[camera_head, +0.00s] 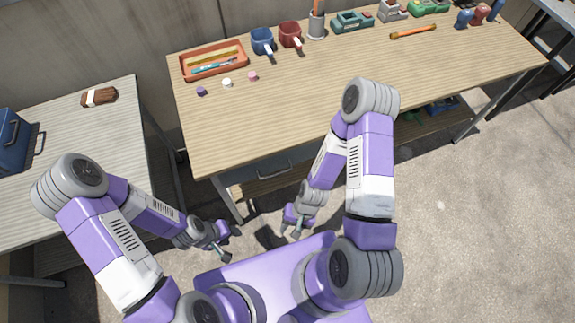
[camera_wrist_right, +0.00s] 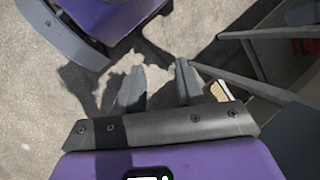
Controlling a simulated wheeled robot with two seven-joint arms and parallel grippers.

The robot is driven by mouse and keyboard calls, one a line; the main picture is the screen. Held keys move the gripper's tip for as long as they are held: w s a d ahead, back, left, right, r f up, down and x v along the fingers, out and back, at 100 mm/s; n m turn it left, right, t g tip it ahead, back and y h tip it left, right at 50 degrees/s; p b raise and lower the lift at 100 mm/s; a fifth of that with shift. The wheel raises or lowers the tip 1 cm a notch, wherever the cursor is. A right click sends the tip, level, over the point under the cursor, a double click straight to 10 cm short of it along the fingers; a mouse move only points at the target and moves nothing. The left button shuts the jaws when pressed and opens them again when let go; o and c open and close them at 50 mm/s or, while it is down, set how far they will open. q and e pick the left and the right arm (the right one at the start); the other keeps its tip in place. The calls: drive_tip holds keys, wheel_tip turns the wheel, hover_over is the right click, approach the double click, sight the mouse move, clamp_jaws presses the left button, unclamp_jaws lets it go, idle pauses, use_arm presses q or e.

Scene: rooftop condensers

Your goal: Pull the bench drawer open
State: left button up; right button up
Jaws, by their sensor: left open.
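The bench (camera_head: 330,105) has a pale wooden top. Its grey drawer (camera_head: 252,172) sits under the front edge, left of the middle, and looks closed. The drawer's bar handle (camera_head: 274,174) faces me. My right gripper (camera_head: 289,232) is below and in front of the drawer, apart from the handle. In the right wrist view my right gripper (camera_wrist_right: 160,67) has its two fingers apart with only floor between them. My left gripper (camera_head: 226,250) is open and empty, low and to the left of the right one, clear of the bench.
An orange tray (camera_head: 213,75), mugs (camera_head: 263,48) and several tools stand along the back of the bench. A side table (camera_head: 120,130) on the left holds a blue toolbox (camera_head: 12,140) and a brown brush-like item (camera_head: 99,97). The concrete floor (camera_head: 470,210) at the right is free.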

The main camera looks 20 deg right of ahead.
sight(277, 174)
drive_tip(key=s+a+m+g+y, duration=0.2)
drive_tip(key=s+m+g+y, duration=0.15)
drive_tip(key=s+m, duration=0.3)
drive_tip(key=w+a+r+m+t+y+b, duration=0.1)
drive_tip(key=w+a+r+m+t+y, duration=0.2)
drive_tip(key=m, duration=0.4)
drive_tip(key=w+a+m+y, duration=0.1)
drive_tip(key=a+m+y, duration=0.2)
drive_tip(key=m+y, duration=0.25)
drive_tip(key=w+d+f+m+t+h, duration=0.1)
drive_tip(key=w+d+m+t+h, duration=0.3)
drive_tip(key=w+d+m+t, duration=0.5)
drive_tip(key=w+d+f+m+t+h, duration=0.1)
drive_tip(key=w+d+m+t+h, duration=0.4)
drive_tip(key=m+t, duration=0.85)
drive_tip(key=shift+w+a+r+m+g+y+b, duration=0.3)
drive_tip(key=shift+w+a, duration=0.45)
drive_tip(key=shift+w, duration=0.5)
drive_tip(key=shift+w+a+r+m+g+y+b, duration=0.1)
drive_tip(key=shift+w+a+m+g+b, duration=0.2)
drive_tip(key=shift+w+a, duration=0.75)
drive_tip(key=shift+w+a+r+m+g+y+b, duration=0.2)
drive_tip(key=shift+w+a+g, duration=0.25)
drive_tip(key=shift+w, duration=1.05)
clamp_jaws()
